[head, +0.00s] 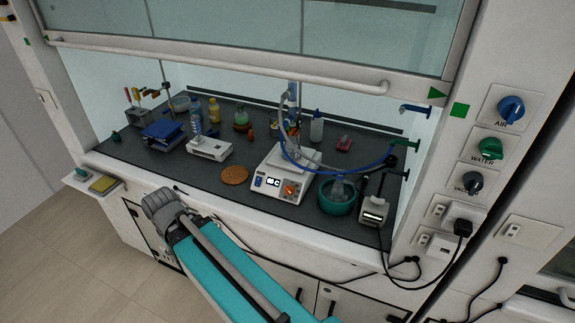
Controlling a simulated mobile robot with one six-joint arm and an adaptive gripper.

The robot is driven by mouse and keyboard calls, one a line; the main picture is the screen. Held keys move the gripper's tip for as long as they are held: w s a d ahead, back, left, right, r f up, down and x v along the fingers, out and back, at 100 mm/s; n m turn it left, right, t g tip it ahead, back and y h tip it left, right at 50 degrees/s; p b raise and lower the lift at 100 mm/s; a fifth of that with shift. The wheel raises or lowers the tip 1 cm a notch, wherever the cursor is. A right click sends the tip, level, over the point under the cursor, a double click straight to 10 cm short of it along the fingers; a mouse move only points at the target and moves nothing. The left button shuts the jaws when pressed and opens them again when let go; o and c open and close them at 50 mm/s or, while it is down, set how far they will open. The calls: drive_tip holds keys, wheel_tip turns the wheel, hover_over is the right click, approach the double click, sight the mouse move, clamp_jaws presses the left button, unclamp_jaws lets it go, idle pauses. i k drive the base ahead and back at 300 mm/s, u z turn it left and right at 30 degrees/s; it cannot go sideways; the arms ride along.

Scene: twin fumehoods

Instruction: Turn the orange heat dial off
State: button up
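The orange heat dial (290,189) is on the front panel of a white hotplate stirrer (263,184), at its right side. Small displays sit left of the dial. The dial is too small here to read its setting. Glassware with blue tubing (291,120) stands on the hotplate. My arm reaches up from the bottom of the view and ends in a grey joint in front of the bench, to the left of the hotplate. My gripper is not visible, and nothing of mine is seen touching the dial.
A green bowl with a flask (338,194) stands right of the hotplate, beside a small white device (374,211). A cork ring (234,175) and a white balance (209,149) lie to the left. The raised sash (220,66) hangs above. Dark bench in front of the hotplate is clear.

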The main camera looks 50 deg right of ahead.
sight(289, 190)
drive_tip(key=z, duration=1.2)
drive_tip(key=k, duration=0.4)
drive_tip(key=z, duration=0.2)
drive_tip(key=i, duration=0.5)
drive_tip(key=u, duration=0.1)
